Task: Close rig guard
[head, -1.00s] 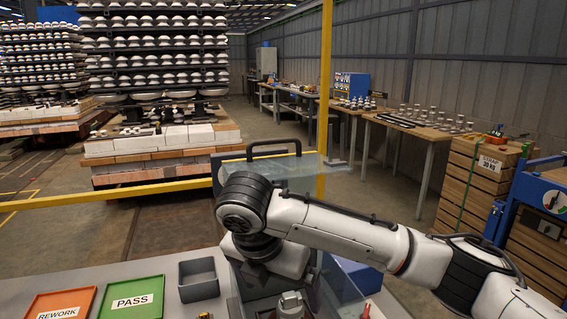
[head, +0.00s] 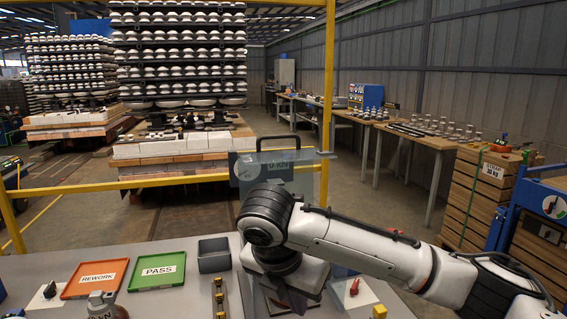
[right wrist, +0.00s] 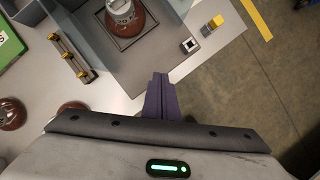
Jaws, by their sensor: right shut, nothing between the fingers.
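The rig guard (head: 310,180) is a clear panel with a black handle (head: 263,140) along its top, standing behind my right wrist in the head view. A display reading about 0 kN shows through or beside it. My wrist hides much of the rig, so I cannot tell how far the guard is shut. In the right wrist view a brown insulator (right wrist: 125,20) sits on the rig's grey square base (right wrist: 165,50), with clear walls beside it. My right gripper (right wrist: 158,95) is shut and empty, pointing at the rig's near edge. My left gripper is not in view.
An orange REWORK tray (head: 95,279), a green PASS tray (head: 157,270) and a grey bin (head: 213,254) stand left of the rig. A red knob (head: 354,287) is to its right. A yellow frame post (head: 329,90) rises behind.

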